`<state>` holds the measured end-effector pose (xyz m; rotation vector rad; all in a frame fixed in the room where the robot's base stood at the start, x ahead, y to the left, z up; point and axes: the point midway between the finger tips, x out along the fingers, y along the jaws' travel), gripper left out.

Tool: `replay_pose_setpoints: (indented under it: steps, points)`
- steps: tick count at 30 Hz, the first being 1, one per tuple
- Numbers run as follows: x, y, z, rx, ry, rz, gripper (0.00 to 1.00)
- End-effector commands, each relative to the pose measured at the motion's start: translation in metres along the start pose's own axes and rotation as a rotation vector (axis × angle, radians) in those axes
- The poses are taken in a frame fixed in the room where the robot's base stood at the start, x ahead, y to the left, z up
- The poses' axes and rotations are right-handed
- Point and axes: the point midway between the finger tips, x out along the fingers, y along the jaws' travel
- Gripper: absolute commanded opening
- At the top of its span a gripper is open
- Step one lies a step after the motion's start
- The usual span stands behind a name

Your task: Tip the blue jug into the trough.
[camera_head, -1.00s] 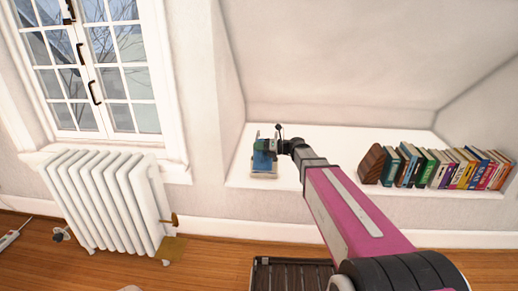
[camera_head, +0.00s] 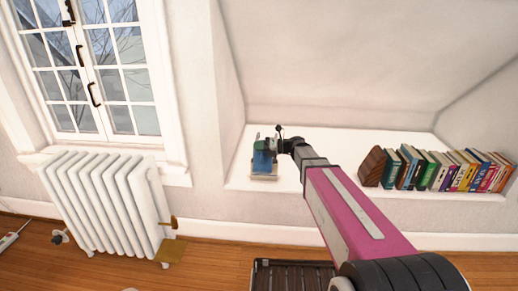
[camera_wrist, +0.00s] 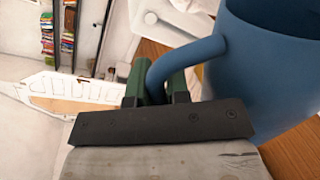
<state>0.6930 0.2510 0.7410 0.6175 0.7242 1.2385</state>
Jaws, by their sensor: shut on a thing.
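The blue jug (camera_head: 262,162) is held at the end of my arm, over the white ledge in the head view. In the wrist view, the jug (camera_wrist: 272,75) fills the right side, with its open top toward the upper edge. My gripper (camera_wrist: 157,82) is shut on the jug's loop handle, with a green finger pad on each side. In the head view, my gripper (camera_head: 272,145) is small and partly merged with the jug. A small beige thing (camera_head: 264,178), perhaps the trough, shows just below the jug. The jug hides most of it, and I cannot tell whether they touch.
A row of books (camera_head: 445,170) with a brown wooden end piece (camera_head: 371,165) stands on the ledge (camera_head: 318,175) to the right. A white radiator (camera_head: 105,205) stands under the window at left. A dark slatted thing (camera_head: 300,280) is on the floor below. The ledge between jug and books is clear.

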Motion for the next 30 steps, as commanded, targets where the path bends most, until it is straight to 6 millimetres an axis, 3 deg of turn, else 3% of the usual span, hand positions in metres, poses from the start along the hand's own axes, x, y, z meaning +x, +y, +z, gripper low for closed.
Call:
replay_pose_setpoints:
  steps: [30]
  points:
    - [0.0025,0.0032,0.0084,0.111,0.023,0.002,0.00]
